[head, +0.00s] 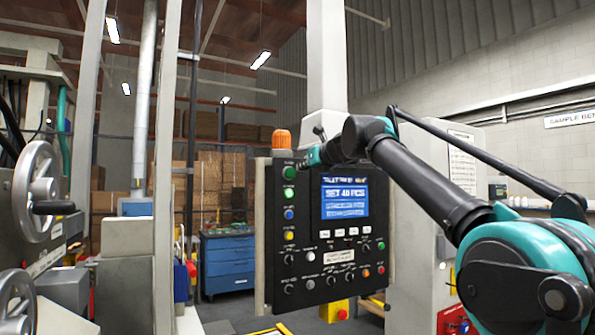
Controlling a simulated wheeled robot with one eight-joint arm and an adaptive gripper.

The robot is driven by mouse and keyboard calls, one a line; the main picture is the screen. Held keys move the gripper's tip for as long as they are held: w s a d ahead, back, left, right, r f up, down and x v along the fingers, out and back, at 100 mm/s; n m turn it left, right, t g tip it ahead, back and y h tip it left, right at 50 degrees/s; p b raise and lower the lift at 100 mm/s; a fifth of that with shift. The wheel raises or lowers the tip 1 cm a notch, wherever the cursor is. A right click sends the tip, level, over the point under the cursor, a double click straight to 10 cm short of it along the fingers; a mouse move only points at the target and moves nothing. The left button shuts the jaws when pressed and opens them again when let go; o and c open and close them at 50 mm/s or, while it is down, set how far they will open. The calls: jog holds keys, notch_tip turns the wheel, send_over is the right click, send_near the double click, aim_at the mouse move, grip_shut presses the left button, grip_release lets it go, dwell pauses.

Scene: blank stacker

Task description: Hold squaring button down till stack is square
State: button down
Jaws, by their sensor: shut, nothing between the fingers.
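A dark control panel (331,270) hangs at the middle of the view, with a lit blue screen (345,197) that reads about "SET 40 PCS"; its smaller lines are too small to read. Its left column has green (289,172), blue (289,214) and yellow (289,235) buttons. A white button (310,257) sits lower. The labels are too small to tell which is the squaring button. My gripper (315,156) is at the panel's upper edge, mostly hidden at the end of my arm; it is shut and empty. I cannot tell whether it touches the panel. No stack is visible.
An orange beacon (281,139) tops the panel's left edge. A machine with handwheels (37,190) stands at the left. A blue drawer cabinet (228,262) and stacked brown boxes (222,190) are behind.

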jog(key=v, duration=0.7)
jog(key=shift+s, duration=0.1)
jog(key=s+d+f+n+g+h, duration=0.1)
jog(key=s+d+f+n+g, duration=0.15)
jog(key=f+n, duration=1.1)
jog(key=s+d+f+n+g+h, duration=0.2)
jog(key=d+f+n, duration=0.15)
jog(key=f, duration=2.15)
jog(key=s+d+f+n+g+h, duration=0.1)
jog(key=s+d+f+n, duration=0.3)
jog(key=s+f, duration=0.4)
jog(key=s+d+f+n+g+h, duration=0.2)
jog(key=s+d+f, duration=0.5)
jog(key=f, duration=0.7)
jog(key=s+d+f+n+g+h, duration=0.2)
jog(key=s+d+f+n, duration=0.3)
jog(key=s+f, duration=0.5)
jog(key=shift+s+d+f+n+h, duration=0.25)
jog(key=shift+s+f+n+h, duration=0.15)
jog(key=shift+f+n, duration=0.4)
